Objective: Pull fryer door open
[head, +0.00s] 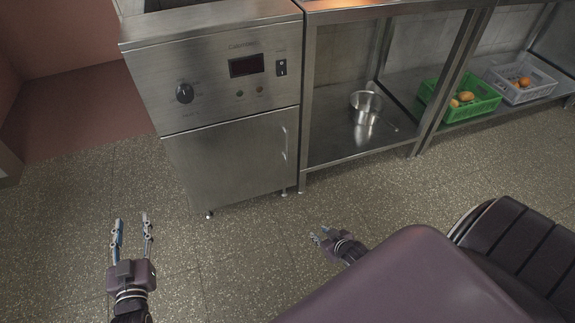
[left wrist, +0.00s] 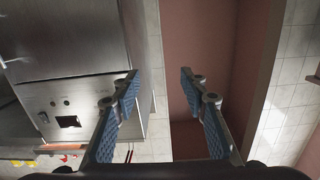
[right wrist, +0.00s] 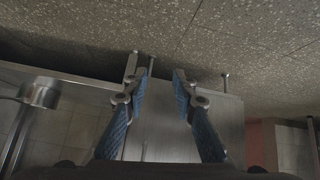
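The fryer (head: 215,85) is a steel cabinet with a knob, a dark display and a switch on its front panel. Its door (head: 232,158) is closed, with a slim vertical handle (head: 284,143) near the right edge. My left gripper (head: 131,220) is open and empty, in front of and left of the door, apart from it. In the left wrist view the fryer's panel (left wrist: 85,110) shows at the left. My right gripper (head: 318,235) is near the fryer's right front foot, apart from the handle. In the right wrist view its fingers (right wrist: 157,75) are apart with nothing between them.
A steel table (head: 345,150) stands right of the fryer, with a pot (head: 366,104) on its lower shelf. A green crate (head: 470,108) and a grey crate (head: 510,90) hold round orange-brown items further right. The speckled floor (head: 240,250) before the fryer is clear.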

